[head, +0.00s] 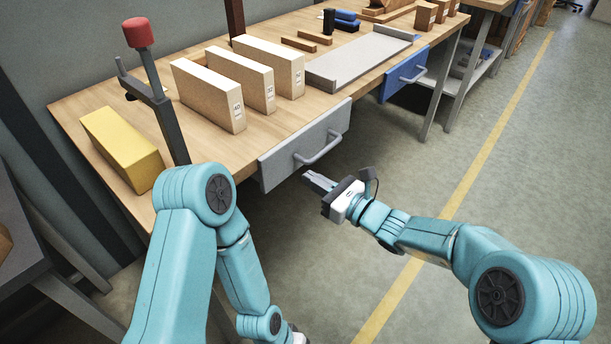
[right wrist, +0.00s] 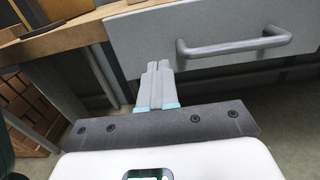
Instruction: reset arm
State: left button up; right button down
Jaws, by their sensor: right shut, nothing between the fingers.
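My right gripper (head: 318,181) is shut and empty, in front of the workbench and just below and right of the grey drawer (head: 280,165). In the right wrist view its two fingers (right wrist: 158,70) lie together, left of the drawer's bar handle (right wrist: 235,46). The fingers look apart from the handle. My left arm (head: 190,235) comes up at the lower left and bends down in front of the bench. The left gripper is not clearly seen; only a bit of that arm's end shows at the bottom edge.
The wooden workbench (head: 215,150) carries a yellow brick (head: 122,148), three pale upright blocks (head: 240,80), a grey tray (head: 360,58) and a red-topped post (head: 139,33). A blue drawer (head: 405,74) is farther right. The floor with a yellow line (head: 480,150) is clear on the right.

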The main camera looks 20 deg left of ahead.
jog(key=v, duration=0.8)
jog(key=shift+p, duration=0.4)
jog(key=s+d+f+n+g+h, duration=0.3)
jog(key=s+d+f+n+h, duration=0.15)
jog(key=s+f, duration=0.4)
jog(key=s+d+f+n+g+h, duration=0.35)
jog(key=s+d+f, duration=0.25)
jog(key=f, duration=0.6)
jog(key=s+d+f+n+h, duration=0.5)
jog(key=s+d+f+n, duration=0.5)
jog(key=d, duration=0.3)
notch_tip(320, 180, up, 22)
jog(key=n+t+p, duration=0.1)
jog(key=p, duration=1.9)
jog(key=shift+s+n+p, duration=0.15)
jog(key=shift+n+p, duration=0.15)
jog(key=shift+p, duration=0.05)
jog(key=shift+d, duration=0.15)
